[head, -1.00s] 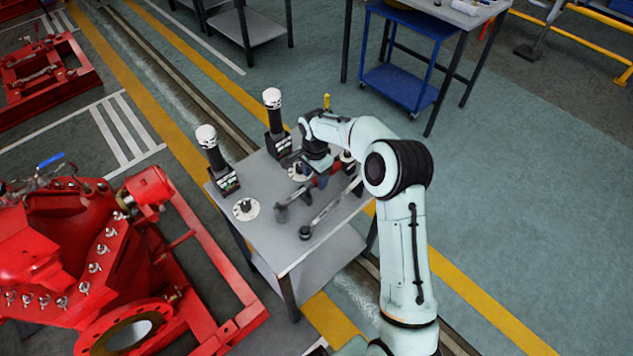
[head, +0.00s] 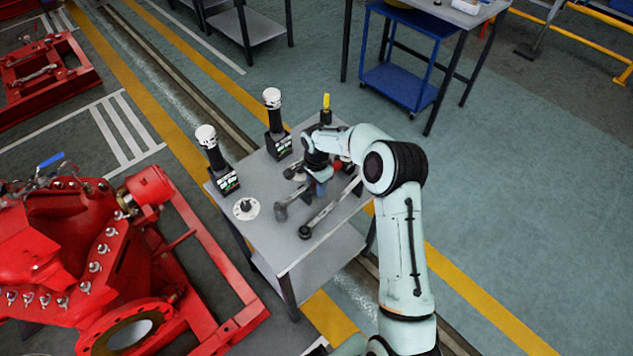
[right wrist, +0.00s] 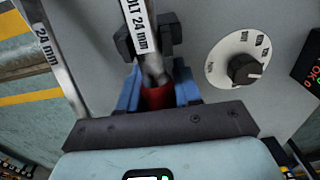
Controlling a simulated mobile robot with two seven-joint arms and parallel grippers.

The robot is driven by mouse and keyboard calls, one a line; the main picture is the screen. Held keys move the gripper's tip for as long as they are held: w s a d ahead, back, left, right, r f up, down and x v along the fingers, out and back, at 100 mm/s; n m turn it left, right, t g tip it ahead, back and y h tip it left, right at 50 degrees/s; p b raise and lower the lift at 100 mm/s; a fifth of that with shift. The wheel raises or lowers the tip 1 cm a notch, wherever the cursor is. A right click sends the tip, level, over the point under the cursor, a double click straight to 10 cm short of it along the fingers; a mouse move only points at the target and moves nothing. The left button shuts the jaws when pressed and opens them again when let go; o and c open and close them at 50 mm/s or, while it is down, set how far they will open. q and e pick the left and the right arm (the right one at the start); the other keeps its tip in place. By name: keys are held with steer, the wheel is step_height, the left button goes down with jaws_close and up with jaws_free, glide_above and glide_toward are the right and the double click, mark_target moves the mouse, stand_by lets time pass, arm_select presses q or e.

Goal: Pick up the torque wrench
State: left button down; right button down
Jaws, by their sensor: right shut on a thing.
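The torque wrench (head: 281,211) lies over the grey table, its dark head toward the near left side. In the right wrist view its red grip (right wrist: 157,98) and grey shaft run up to a white label reading 24 mm. My right gripper (head: 322,174) is shut on the red grip; its blue fingers (right wrist: 157,88) stand on both sides of it. The wrist hides much of the handle in the head view. I cannot tell whether the wrench touches the tabletop. My left gripper is not in view.
A second long grey wrench (head: 328,212) lies alongside on the table (head: 285,250). Two black devices with white tops (head: 207,140) (head: 273,105) stand at the table's far left edge. A dial (head: 246,208) lies near the left corner. The red pumpset (head: 60,250) stands left.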

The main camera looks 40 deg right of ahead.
steer(key=shift+r, duration=0.1)
